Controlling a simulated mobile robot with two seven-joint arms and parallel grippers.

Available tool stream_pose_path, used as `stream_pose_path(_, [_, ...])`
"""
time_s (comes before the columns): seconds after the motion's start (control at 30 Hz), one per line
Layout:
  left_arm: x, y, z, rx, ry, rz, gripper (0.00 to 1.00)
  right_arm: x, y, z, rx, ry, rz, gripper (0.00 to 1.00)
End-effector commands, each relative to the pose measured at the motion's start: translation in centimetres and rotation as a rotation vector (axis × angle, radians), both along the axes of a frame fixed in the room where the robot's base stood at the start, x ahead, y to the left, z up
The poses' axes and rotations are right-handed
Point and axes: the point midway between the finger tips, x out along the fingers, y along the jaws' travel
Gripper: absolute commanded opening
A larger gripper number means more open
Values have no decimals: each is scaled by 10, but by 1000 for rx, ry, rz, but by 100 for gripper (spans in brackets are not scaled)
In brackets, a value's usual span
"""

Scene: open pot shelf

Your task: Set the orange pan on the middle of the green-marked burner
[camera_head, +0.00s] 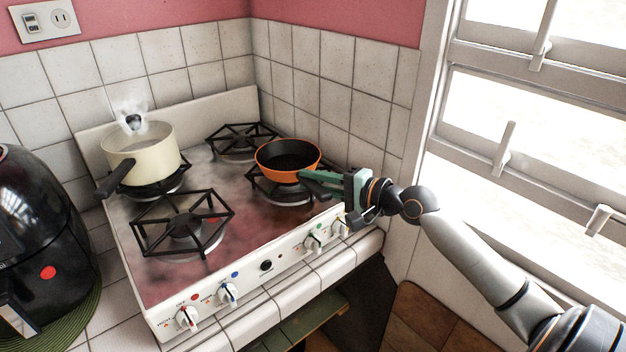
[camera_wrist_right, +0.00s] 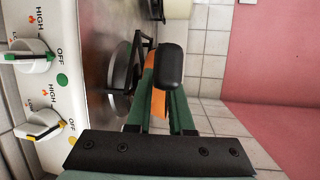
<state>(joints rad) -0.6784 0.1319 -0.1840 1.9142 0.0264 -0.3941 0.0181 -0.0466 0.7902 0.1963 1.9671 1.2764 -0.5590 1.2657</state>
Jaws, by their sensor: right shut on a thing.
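The orange pan (camera_head: 289,155) with a dark inside is level at the front right burner (camera_head: 288,193) of the stove. Its base is at the black grate; I cannot tell whether it rests on it or hangs just above. My right gripper (camera_head: 318,184) reaches in from the right and is shut on the pan's handle. In the right wrist view, the dark handle end (camera_wrist_right: 171,66) shows at the green fingers, with a strip of orange pan (camera_wrist_right: 158,104) beyond. A green dot (camera_head: 308,235) marks a knob on the stove front. My left gripper is not in view.
A cream pot (camera_head: 140,153) stands on the back left burner, its handle pointing front left. The front left burner (camera_head: 184,228) and back right burner (camera_head: 240,140) are bare. A black appliance (camera_head: 45,235) stands at left. Tiled walls and a window (camera_head: 530,120) bound the right side.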

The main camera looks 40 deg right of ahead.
Motion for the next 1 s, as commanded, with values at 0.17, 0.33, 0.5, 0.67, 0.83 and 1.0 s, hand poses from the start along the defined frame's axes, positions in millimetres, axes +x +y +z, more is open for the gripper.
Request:
stream_pose_path(0.17, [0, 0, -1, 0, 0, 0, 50, 0, 0, 1, 0, -9, -1, 0])
stream_pose_path(0.33, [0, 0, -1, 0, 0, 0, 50, 0, 0, 0, 0, -9, -1, 24])
stream_pose_path(0.5, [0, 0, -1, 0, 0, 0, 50, 0, 0, -1, 0, -6, -1, 43])
stream_pose_path(0.67, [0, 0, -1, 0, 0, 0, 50, 0, 0, -2, 0, -3, 0, 55])
stream_pose_path(0.83, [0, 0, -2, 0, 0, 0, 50, 0, 0, -6, 0, 8, 1, 55])
stream_pose_path(1.0, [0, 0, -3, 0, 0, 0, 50, -6, -3, -5, 0, 5, -1, 55])
